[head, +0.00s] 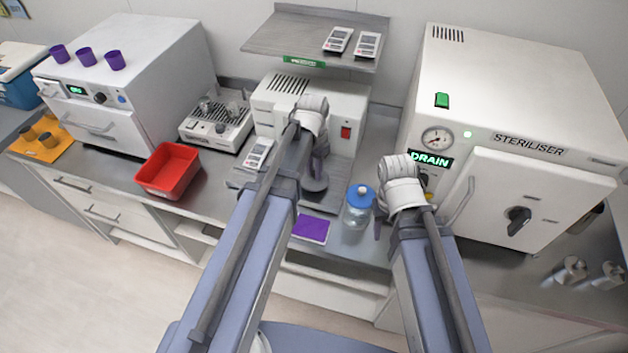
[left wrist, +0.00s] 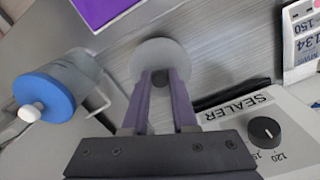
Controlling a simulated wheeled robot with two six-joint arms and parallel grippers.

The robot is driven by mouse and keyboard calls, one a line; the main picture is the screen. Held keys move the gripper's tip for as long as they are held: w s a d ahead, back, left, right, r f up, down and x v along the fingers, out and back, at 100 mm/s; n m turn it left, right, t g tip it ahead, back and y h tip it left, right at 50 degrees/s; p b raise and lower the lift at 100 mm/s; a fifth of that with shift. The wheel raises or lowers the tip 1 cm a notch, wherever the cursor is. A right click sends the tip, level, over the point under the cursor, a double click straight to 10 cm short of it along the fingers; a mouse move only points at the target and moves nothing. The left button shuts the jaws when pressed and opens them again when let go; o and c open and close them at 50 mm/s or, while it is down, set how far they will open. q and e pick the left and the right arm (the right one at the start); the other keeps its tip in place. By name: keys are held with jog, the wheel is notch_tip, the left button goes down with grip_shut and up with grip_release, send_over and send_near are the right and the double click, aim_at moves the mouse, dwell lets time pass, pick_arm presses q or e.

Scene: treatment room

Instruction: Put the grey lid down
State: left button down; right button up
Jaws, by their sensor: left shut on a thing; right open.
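The grey lid (head: 314,186) is a round disc with a small dark knob. My left gripper (head: 318,168) is shut on it at the knob. In the left wrist view the lid (left wrist: 168,52) lies flat-side away beyond the fingertips (left wrist: 160,78), over a grey surface. I cannot tell whether it touches that surface. My right gripper (head: 384,222) is open and empty beside the clear jar with a blue lid; its fingers are partly hidden by my arm.
The blue-lidded jar (head: 357,212) stands right of the grey lid, with a purple mat (head: 311,228) in front. The sealer (left wrist: 270,135) stands close to my left gripper. A red bin (head: 168,172) is at left and the steriliser (head: 510,150) at right.

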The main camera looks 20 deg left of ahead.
aim_at(313, 172)
pick_arm(q)
notch_tip(313, 172, down, 4)
jog(key=b, duration=0.3)
jog(key=shift+r, duration=0.1)
pick_arm(e)
notch_tip(313, 172, down, 4)
jog(key=shift+r, duration=0.1)
pick_arm(q)
jog(key=shift+r, duration=0.15)
pick_arm(e)
jog(key=shift+r, duration=0.15)
pick_arm(q)
jog(key=c, duration=0.7)
grip_release()
notch_tip(313, 172, up, 12)
jog(key=p, duration=1.2)
jog(key=shift+a, duration=0.1)
jog(key=s+d+n+y, duration=0.1)
jog(key=s+d, duration=0.9)
jog(key=s, duration=0.4)
jog(key=shift+s+d, duration=0.15)
jog(key=shift+d, duration=0.2)
pick_arm(e)
notch_tip(313, 172, up, 12)
